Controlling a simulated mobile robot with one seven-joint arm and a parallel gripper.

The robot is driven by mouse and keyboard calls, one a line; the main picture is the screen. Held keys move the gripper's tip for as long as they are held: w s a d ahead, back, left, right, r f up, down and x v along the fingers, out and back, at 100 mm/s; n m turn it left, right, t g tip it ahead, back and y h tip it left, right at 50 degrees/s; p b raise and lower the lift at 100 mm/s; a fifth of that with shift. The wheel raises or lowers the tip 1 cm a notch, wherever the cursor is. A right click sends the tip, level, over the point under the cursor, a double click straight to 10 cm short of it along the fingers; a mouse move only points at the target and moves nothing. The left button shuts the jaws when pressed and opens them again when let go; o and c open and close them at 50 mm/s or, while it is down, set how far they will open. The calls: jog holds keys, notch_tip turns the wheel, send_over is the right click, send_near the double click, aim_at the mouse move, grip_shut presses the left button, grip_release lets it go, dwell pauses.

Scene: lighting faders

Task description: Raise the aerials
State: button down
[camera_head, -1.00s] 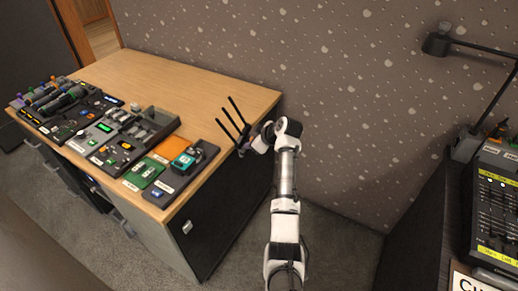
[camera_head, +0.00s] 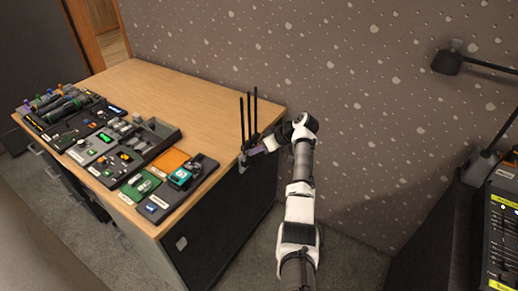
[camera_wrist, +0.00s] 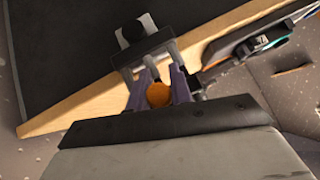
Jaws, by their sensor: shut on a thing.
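Three thin black aerials (camera_head: 248,120) stand nearly upright at the right edge of the wooden desk in the head view. Their grey mount (camera_head: 243,163) is at the desk edge. My gripper (camera_head: 257,148) is beside the foot of the aerials, reaching in from the right. In the wrist view its purple fingers (camera_wrist: 159,88) are on both sides of a round orange knob (camera_wrist: 158,95) and shut on it. A bracket with a dark square plate and a grey bar (camera_wrist: 140,40) is beyond the fingers. How the knob joins the aerials is hidden.
The desk (camera_head: 190,95) carries several control panels along its front left edge, with an orange and a teal block (camera_head: 180,177) nearest the aerials. A patterned wall (camera_head: 350,100) is behind. A lamp (camera_head: 450,60) and fader console (camera_head: 500,230) stand at the right.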

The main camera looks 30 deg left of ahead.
jog(key=shift+w+r, duration=0.1)
jog(key=shift+r, duration=0.05)
jog(key=c, duration=1.3)
grip_release()
jog(key=shift+o, duration=0.2)
jog(key=b+v, duration=0.3)
jog(key=v, duration=1)
jog(key=shift+d+r, duration=0.2)
jog(key=shift+d, duration=0.05)
jog(key=shift+w, duration=0.1)
